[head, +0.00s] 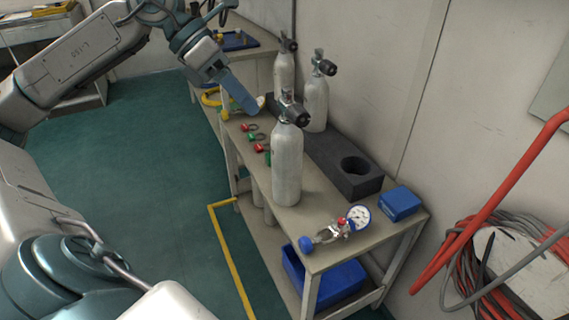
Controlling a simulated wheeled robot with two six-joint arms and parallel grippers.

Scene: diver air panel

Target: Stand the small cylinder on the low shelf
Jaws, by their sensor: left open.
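Three pale grey cylinders with black valves stand upright on the bench (318,212). The nearest cylinder (287,170) stands at the bench's middle, in front of a black foam block. Two more, a middle cylinder (316,103) and a far cylinder (284,75), stand behind it. I cannot tell for sure which is the small one. The low shelf (262,240) runs under the bench, partly hidden by the bench top. My left gripper (243,100) is open and empty, above the bench, left of the nearest cylinder's valve and apart from it. My right gripper is out of view.
The black foam block (364,185) has one empty round hole. A pressure gauge (358,217) with fittings and a blue box (400,203) lie on the near bench end. A blue bin (337,283) and pale cylindrical shapes occupy the shelf. Red and green fittings lie along the left edge.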

